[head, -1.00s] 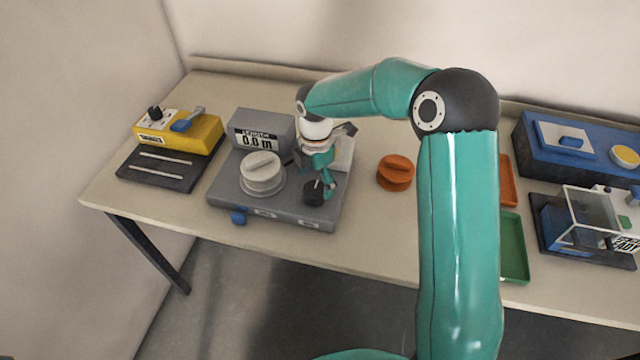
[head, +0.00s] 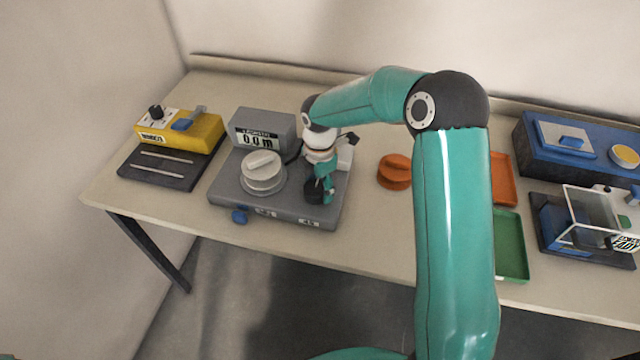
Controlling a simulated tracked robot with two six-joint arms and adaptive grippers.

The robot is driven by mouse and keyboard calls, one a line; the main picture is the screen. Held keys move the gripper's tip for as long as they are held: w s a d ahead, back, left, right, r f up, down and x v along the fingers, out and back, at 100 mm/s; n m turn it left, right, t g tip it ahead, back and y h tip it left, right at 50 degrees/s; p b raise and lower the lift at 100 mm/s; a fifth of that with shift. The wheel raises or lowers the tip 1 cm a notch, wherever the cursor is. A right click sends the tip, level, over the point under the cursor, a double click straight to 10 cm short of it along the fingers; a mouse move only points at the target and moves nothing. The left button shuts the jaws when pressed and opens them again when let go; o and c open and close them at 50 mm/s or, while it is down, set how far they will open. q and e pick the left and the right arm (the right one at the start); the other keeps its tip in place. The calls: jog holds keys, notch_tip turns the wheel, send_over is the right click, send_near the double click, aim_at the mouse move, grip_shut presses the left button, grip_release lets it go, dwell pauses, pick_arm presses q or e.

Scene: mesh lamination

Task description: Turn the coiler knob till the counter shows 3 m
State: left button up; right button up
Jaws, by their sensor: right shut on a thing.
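The coiler is a grey machine (head: 225,186) on the left half of the bench. Its counter (head: 257,139) reads 0.0 m. A pale round spool (head: 262,172) with a raised bar sits on its left side. The black coiler knob (head: 313,192) is on its right side, partly hidden by my gripper. My right gripper (head: 320,186) points down over the knob and is shut on it. My left gripper is not in view.
A yellow device (head: 205,135) stands left of the coiler. An orange round part (head: 395,172) lies to its right. Orange (head: 502,178) and green (head: 512,246) trays are partly behind my arm. A blue machine (head: 590,145) and a clear-lidded box (head: 590,225) stand at the far right.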

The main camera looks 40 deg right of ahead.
jog(key=shift+w+a, duration=0.1)
jog(key=shift+a+m, duration=0.15)
jog(key=shift+m, duration=0.15)
